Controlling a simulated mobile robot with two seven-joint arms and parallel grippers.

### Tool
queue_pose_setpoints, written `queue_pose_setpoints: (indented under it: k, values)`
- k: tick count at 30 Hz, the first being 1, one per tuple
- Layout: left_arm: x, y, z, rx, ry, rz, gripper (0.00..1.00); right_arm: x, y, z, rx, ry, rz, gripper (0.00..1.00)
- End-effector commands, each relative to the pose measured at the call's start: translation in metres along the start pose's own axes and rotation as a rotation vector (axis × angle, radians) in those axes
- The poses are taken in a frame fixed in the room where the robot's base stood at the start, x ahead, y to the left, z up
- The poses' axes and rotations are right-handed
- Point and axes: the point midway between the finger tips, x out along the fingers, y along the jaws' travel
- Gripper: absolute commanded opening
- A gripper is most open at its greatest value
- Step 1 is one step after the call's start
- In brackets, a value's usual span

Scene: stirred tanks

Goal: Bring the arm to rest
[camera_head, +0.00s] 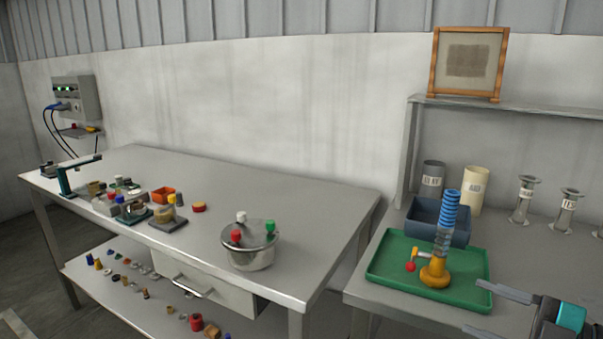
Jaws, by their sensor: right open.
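My right gripper (473,307) comes in at the bottom right corner, with a grey and teal body and two dark fingers set wide apart. It is open, and nothing shows between its fingers. It is over the front of the right-hand table, just right of and nearer than the green tray (385,275). It looks apart from the tray, though the gap is hard to judge. The rest of the right arm is cut off by the frame. My left gripper is not in view.
Cylinders (474,188) and glass vessels (524,200) stand behind. The left table (320,215) holds a lidded steel pot (250,255) and small parts.

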Motion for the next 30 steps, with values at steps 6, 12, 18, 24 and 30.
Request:
queue_pose_setpoints:
  k: [6,12,18,24,30]
  values:
    - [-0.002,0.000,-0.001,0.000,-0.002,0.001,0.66,-0.006,-0.071,0.052,0.312,-0.239,0.262,0.61]
    - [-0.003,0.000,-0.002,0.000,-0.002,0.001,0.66,-0.007,-0.167,0.076,0.616,-0.494,0.368,0.61]
    - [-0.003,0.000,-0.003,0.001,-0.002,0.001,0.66,0.003,-0.261,0.063,0.892,-0.694,0.355,0.61]
    - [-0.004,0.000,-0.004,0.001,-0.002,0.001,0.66,0.013,-0.306,0.045,1.031,-0.778,0.314,0.61]
    - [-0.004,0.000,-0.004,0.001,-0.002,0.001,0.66,0.014,-0.310,0.043,1.043,-0.785,0.310,0.61]
